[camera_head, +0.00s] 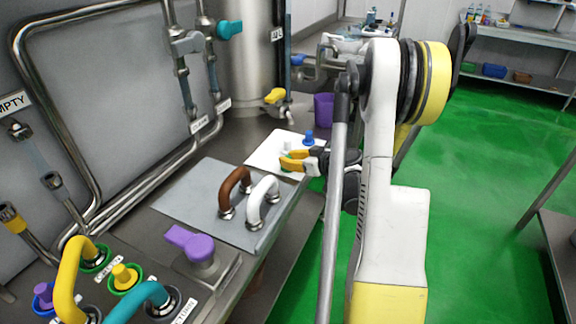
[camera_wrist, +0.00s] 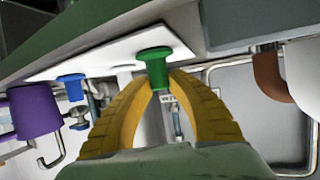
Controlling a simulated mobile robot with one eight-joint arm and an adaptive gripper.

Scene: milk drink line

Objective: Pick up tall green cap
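The tall green cap (camera_wrist: 154,56) is in the middle of the wrist view, its wide flange toward the white board and its narrower stem between my fingertips. My gripper (camera_wrist: 158,80) has two yellow fingers that close in on both sides of the stem and appear to touch it. In the head view my gripper (camera_head: 287,160) is low at the white board's right part, and only a little green shows between the fingers. I cannot tell whether the flange rests on the board.
The white board (camera_head: 262,158) also bears a blue cap (camera_head: 309,137) and a white cap (camera_head: 286,146). A purple cup (camera_head: 323,106) stands behind. A grey plate with brown (camera_head: 232,186) and white (camera_head: 262,196) curved pipes lies in front. Open green floor is at right.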

